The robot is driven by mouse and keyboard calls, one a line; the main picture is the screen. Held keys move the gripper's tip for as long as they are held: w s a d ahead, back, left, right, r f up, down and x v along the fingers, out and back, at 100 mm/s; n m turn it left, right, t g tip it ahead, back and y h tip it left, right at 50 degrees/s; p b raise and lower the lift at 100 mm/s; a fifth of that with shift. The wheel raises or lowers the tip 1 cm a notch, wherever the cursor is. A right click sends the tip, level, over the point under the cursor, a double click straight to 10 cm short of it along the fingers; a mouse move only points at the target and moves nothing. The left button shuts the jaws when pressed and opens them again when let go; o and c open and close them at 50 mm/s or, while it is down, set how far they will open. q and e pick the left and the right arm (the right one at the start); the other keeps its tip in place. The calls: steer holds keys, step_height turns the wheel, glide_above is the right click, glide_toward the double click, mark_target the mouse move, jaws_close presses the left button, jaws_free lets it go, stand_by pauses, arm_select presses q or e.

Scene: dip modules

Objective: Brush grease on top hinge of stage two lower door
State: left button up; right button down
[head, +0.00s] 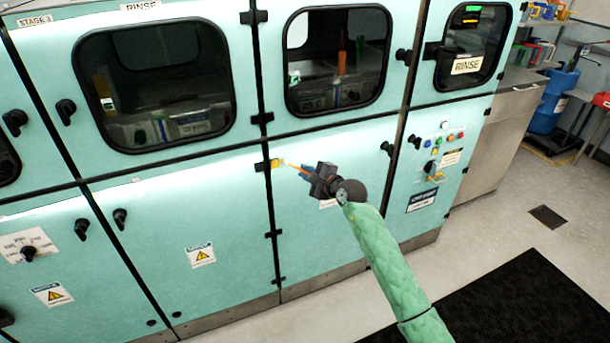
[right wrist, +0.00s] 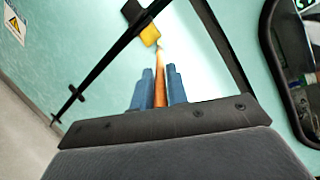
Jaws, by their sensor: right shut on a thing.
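The lower door (head: 318,235) right of the centre seam is shut. My left gripper is not in view.
Lower black hinges (head: 273,235) run down the same seam. A windowed upper door (head: 338,60) is above, and a button panel (head: 436,155) is to the right. A black mat (head: 520,305) lies on the open floor at the lower right.

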steer(key=a, duration=0.1)
steer(key=s+a+p, duration=0.1)
steer(key=a, duration=0.1)
steer(key=a+p, duration=0.1)
steer(key=a, duration=0.1)
steer(key=shift+s+a, duration=0.1)
steer(key=shift+s, duration=0.25)
stand_by(0.3)
steer(key=s+d+p, duration=0.1)
steer(key=s, duration=0.4)
steer(key=shift+s+d+p, duration=0.35)
steer(key=shift+s+d, duration=0.05)
steer(key=shift+s, duration=0.1)
stand_by(0.4)
steer(key=s, duration=0.1)
steer(key=s+d, duration=0.1)
steer(key=shift+s+p, duration=0.3)
steer(key=shift+p, duration=0.05)
stand_by(0.7)
